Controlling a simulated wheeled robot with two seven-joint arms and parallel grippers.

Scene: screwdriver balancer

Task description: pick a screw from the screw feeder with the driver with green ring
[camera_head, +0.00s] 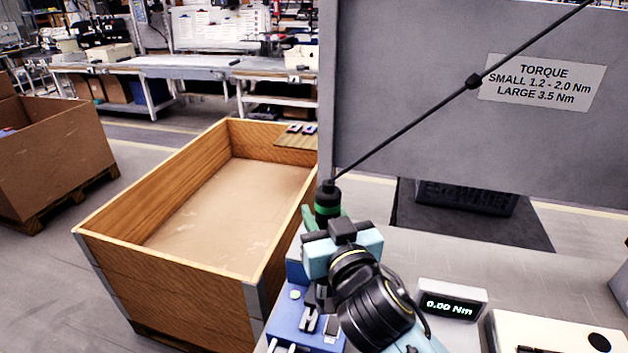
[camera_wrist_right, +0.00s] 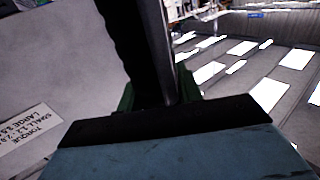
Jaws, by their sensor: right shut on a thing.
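The driver with the green ring (camera_head: 327,204) stands roughly upright near the middle of the head view, its black top joined to a thin black rod. My right gripper (camera_head: 332,222) is shut around it, and my wrist hides its lower part and tip. In the right wrist view the driver's dark body (camera_wrist_right: 142,45) rises between green parts at the gripper's edge. The blue screw feeder (camera_head: 288,318) is below and partly behind my wrist. I cannot tell whether the driver's tip touches it or carries a screw. My left gripper is not in view.
A grey panel with a torque label (camera_head: 541,82) stands behind. A torque display (camera_head: 452,300) reads 0.00 Nm at right of my wrist. A cream box (camera_head: 550,330) sits at the lower right. A large wooden crate (camera_head: 180,285) stands left of the bench.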

